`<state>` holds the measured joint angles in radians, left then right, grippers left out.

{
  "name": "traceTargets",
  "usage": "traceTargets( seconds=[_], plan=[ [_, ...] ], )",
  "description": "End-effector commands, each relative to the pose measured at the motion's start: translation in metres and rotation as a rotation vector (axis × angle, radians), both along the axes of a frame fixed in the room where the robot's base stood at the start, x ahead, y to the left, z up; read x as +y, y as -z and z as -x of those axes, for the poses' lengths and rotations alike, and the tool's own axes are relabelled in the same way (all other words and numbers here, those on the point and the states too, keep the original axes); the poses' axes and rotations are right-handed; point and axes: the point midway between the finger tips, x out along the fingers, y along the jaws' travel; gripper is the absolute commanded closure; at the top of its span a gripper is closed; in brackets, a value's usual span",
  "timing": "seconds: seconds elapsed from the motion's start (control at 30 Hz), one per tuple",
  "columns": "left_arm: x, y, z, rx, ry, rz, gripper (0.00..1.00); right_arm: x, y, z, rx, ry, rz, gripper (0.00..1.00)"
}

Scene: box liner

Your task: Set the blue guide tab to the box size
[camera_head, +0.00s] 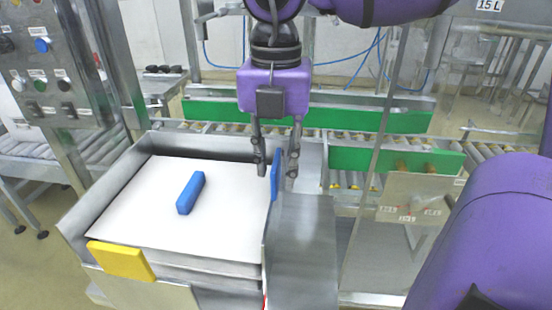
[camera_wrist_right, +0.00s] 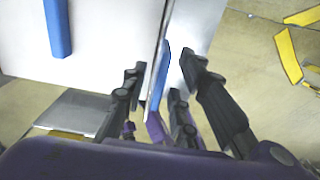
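A flat blue tab (camera_head: 275,176) stands upright at the right edge of the metal tray (camera_head: 82,212), beside its side wall. It also shows in the right wrist view (camera_wrist_right: 158,75), next to a thin pale panel. My right gripper (camera_head: 277,168) points down over that edge, its two fingers apart, one on each side of the tab. In the right wrist view the fingers (camera_wrist_right: 163,85) show gaps to the tab, so the gripper looks open around it. A longer blue bar (camera_head: 190,192) lies on the white surface, left of the gripper. My left gripper is not in view.
A yellow block (camera_head: 122,261) sits on the tray's front edge. A card with small litre marks (camera_head: 411,209) stands at the right, and a "15 L" sign (camera_head: 489,5) hangs at top right. Green rails (camera_head: 395,160) and a roller conveyor run behind. A button panel (camera_head: 50,60) stands at left.

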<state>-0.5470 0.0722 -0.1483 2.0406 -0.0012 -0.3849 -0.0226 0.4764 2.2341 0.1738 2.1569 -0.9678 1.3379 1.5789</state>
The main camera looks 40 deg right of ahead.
Motion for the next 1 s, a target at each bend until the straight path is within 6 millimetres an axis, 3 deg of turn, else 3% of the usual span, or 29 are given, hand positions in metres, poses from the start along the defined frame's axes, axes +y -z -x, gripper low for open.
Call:
traceTargets(
  seconds=[0.27, 0.7, 1.0],
  plan=[
    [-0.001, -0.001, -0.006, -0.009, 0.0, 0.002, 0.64, 0.0, -0.01, -0.001, -0.001, 0.001, 0.0, 0.73],
    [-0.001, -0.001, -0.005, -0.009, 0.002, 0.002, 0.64, 0.0, -0.097, 0.0, -0.003, 0.001, 0.001, 0.73],
    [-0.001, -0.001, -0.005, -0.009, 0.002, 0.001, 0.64, 0.0, -0.12, 0.001, 0.0, 0.0, 0.0, 0.73]
  ],
)
